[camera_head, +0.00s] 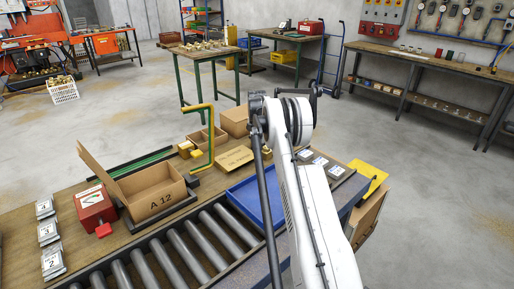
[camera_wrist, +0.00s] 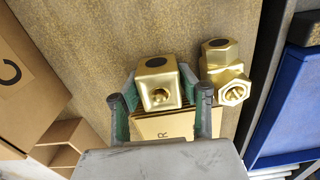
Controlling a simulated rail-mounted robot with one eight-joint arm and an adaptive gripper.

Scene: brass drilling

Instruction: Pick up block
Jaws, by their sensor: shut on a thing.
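In the wrist view, a brass block (camera_wrist: 158,84) with a dark round spot on top and a round port on its front sits between the green-padded fingers of my gripper (camera_wrist: 160,92). The gripper is shut on it. A brown surface lies behind the block; I cannot tell whether the block touches it. A second brass fitting (camera_wrist: 225,72), with hexagonal ends, is just right of the right finger, outside the grip. In the head view I cannot make out my gripper or the held block.
A cardboard piece marked R (camera_wrist: 164,125) is close below the block. A box marked C (camera_wrist: 20,85) is at left, a blue tray (camera_wrist: 296,100) at right. The head view shows an open box marked A 12 (camera_head: 153,193), a yellow-green frame (camera_head: 187,107) and rollers (camera_head: 190,250).

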